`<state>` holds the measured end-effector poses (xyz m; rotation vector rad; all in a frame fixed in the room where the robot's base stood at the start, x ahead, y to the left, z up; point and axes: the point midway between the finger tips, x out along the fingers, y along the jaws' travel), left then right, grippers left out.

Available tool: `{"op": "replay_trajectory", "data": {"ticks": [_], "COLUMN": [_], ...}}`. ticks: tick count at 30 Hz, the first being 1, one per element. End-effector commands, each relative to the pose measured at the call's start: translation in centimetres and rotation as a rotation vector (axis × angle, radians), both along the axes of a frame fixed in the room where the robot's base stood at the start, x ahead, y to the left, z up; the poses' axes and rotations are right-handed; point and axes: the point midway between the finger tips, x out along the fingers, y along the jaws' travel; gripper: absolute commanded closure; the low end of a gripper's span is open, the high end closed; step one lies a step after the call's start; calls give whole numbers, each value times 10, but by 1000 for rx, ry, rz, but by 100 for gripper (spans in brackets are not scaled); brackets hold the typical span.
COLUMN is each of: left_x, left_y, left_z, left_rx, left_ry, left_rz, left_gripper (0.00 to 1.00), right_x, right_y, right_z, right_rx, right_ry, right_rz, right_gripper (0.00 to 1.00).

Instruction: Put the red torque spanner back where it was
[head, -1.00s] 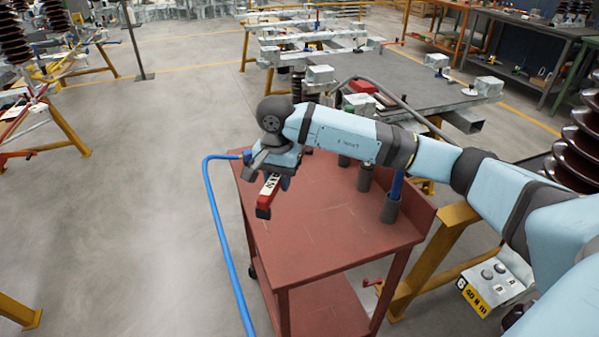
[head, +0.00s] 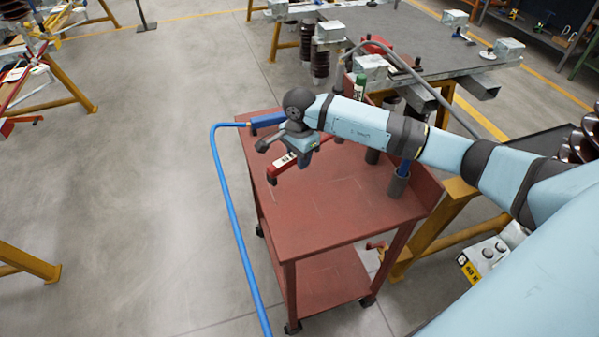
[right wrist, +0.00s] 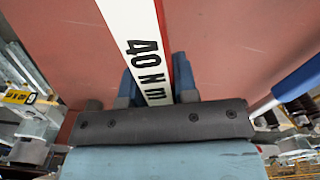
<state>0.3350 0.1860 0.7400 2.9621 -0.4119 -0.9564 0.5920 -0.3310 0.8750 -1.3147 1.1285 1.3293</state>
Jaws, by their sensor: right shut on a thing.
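The red torque spanner (head: 280,170) has a white label reading 40 N m, clear in the right wrist view (right wrist: 142,45). My right gripper (head: 302,157) is shut on it, with blue fingers (right wrist: 155,88) either side of the labelled part. The spanner is over the left part of the red trolley's top (head: 335,205), its red end towards the lower left. I cannot tell whether it touches the top. Its other end is hidden by the gripper. A yellow label (head: 468,268), partly readable as 40 N, is on a grey box right of the trolley. My left gripper is not in view.
A blue hose (head: 232,220) runs down the trolley's left side from a blue tool (head: 268,119). Dark holders (head: 397,185) stand along the trolley's right side. A yellow trestle (head: 440,225) is close on the right. The trolley's front top is clear.

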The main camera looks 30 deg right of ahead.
Motion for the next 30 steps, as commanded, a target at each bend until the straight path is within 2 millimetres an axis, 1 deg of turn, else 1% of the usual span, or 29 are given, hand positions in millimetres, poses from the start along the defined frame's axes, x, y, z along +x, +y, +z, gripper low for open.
{"op": "replay_trajectory", "data": {"ticks": [1,3,8,10,16,18,24,28,29,30], "left_x": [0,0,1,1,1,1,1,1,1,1], "left_y": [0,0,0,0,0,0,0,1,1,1], "left_z": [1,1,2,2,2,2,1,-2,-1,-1], "left_rx": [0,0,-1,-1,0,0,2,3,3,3], "left_ry": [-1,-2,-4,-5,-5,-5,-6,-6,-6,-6], "left_rz": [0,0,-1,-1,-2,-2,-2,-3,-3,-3], "left_gripper": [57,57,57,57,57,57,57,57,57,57], "right_x": [0,0,1,1,0,1,1,1,0,0], "right_y": [0,0,0,0,0,0,0,-1,0,0], "right_z": [-7,-13,-21,-29,-57,-61,-60,-64,-64,-64], "right_rx": [0,-1,0,0,0,0,-1,-2,-1,-1], "right_ry": [0,-1,-2,-1,-1,-2,-3,-3,-1,-1], "right_rz": [-1,0,0,0,0,0,1,1,1,1], "right_gripper": [100,100,100,100,100,100,100,100,68,59]}}
